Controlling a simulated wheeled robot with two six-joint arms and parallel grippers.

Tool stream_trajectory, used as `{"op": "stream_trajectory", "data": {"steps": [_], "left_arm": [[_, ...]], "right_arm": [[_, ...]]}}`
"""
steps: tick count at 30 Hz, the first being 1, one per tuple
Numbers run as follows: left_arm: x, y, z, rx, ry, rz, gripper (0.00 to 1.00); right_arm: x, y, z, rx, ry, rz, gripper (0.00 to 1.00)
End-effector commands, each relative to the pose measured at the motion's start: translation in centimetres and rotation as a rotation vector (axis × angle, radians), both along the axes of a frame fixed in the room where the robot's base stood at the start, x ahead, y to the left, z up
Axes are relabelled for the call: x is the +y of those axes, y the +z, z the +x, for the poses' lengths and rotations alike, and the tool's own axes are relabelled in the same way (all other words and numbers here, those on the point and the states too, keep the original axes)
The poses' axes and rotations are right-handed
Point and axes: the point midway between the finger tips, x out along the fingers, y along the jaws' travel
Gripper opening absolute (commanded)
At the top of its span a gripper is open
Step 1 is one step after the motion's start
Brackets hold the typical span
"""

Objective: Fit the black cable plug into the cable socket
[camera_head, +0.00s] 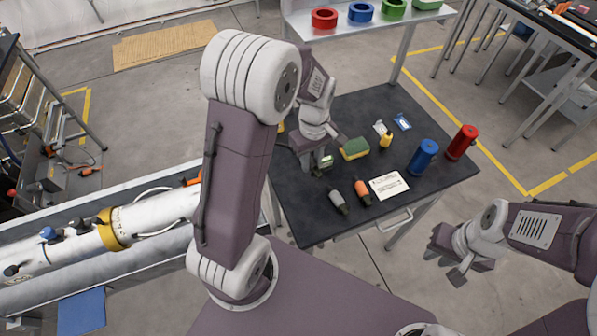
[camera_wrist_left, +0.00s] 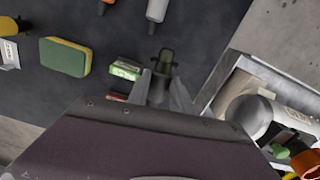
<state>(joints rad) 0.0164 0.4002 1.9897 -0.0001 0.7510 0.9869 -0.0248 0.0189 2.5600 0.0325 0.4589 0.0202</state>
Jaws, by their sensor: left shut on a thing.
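My left gripper (camera_head: 318,168) hangs over the left part of the dark table. In the left wrist view, it (camera_wrist_left: 163,90) is shut on a black plug (camera_wrist_left: 163,64), which sticks out beyond the fingertips. In the head view, the wrist and fingers mostly hide this plug. I cannot tell for sure which fitting is the cable socket. A white cylinder (camera_head: 150,215) on the left has a black fitting (camera_head: 12,270), a blue fitting and an orange one; part of it shows in the left wrist view (camera_wrist_left: 252,115). My right gripper (camera_head: 446,262) is empty, fingers apart, right of the table.
On the table (camera_head: 310,225) are a grey plug (camera_head: 338,202), an orange plug (camera_head: 363,192), a white card (camera_head: 389,186), a sponge (camera_head: 355,149), a yellow bottle (camera_head: 386,141), and blue (camera_head: 424,157) and red (camera_head: 461,142) cylinders. A green box (camera_wrist_left: 126,69) lies near my left gripper.

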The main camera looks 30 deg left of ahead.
Motion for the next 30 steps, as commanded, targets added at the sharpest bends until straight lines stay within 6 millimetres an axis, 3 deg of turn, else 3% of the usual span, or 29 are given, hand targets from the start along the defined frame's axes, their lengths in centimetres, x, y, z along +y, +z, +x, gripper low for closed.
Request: {"op": "stream_trajectory", "data": {"steps": [6,12,20,30], "left_arm": [[-3.1,2.8,3.6,-0.002,-0.003,0.0,0.0],[-4.6,4.2,5.2,0.0,0.0,0.0,0.0],[-5.0,4.5,5.6,-0.006,0.001,0.011,0.0],[-4.4,4.5,5.1,-0.085,0.106,0.151,0.0]], "right_arm": [[0.0,0.2,0.0,0.0,0.0,0.0,0.22],[0.0,0.3,0.0,0.0,0.0,0.0,0.22],[0.0,0.3,0.0,0.0,0.0,0.0,0.22],[0.0,0.3,0.0,0.0,0.0,0.0,0.22]]}}
